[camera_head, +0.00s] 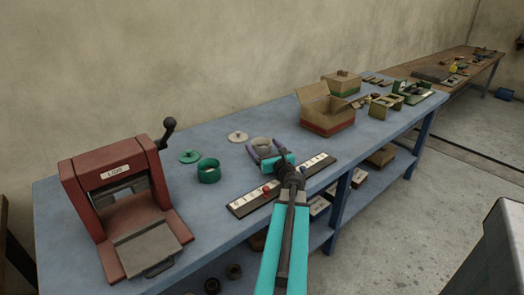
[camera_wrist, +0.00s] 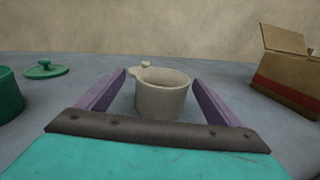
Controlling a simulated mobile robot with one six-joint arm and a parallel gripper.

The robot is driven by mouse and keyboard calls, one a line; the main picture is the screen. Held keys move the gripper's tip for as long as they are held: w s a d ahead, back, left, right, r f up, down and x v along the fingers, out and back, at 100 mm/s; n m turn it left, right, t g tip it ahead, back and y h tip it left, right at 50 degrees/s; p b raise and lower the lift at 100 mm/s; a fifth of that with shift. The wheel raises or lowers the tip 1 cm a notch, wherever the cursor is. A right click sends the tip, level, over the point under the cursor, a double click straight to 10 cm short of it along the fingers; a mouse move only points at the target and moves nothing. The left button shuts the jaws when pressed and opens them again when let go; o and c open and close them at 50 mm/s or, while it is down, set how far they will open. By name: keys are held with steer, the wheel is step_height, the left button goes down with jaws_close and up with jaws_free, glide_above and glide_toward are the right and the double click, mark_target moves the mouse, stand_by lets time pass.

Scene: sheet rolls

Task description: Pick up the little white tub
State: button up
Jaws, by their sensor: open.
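The little white tub (camera_wrist: 161,100) stands upright and open-topped on the blue table, with a small knob-like bump at its rim. In the head view the tub (camera_head: 261,142) shows just beyond my gripper (camera_head: 263,152). My gripper also shows in the wrist view (camera_wrist: 160,88), its two purple fingers open, one on each side of the tub. Gaps show between the fingers and the tub's walls, so it does not look gripped. The tub's lower front is close to my gripper's dark crossbar.
A green tub (camera_head: 209,171) and green lid (camera_head: 190,156) lie to the left, with a pale lid (camera_head: 237,136) behind. A red press (camera_head: 123,205) stands at the left. An open cardboard box (camera_head: 327,110) is at the right. A marked strip (camera_head: 247,202) lies under my arm.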

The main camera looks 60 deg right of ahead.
mark_target(258, 142)
steer(key=shift+w+d, duration=0.3)
steer(key=shift+w, duration=0.2)
steer(key=shift+d+r+p+x, duration=0.1)
steer(key=shift+p+x, duration=0.05)
steer(key=shift+x, duration=0.65)
steer(key=shift+d+r+p+x, duration=0.1)
steer(key=shift+p+x, duration=0.05)
steer(key=shift+x, duration=1.55)
steer(key=shift+c, duration=0.2)
steer(key=c, duration=1.1)
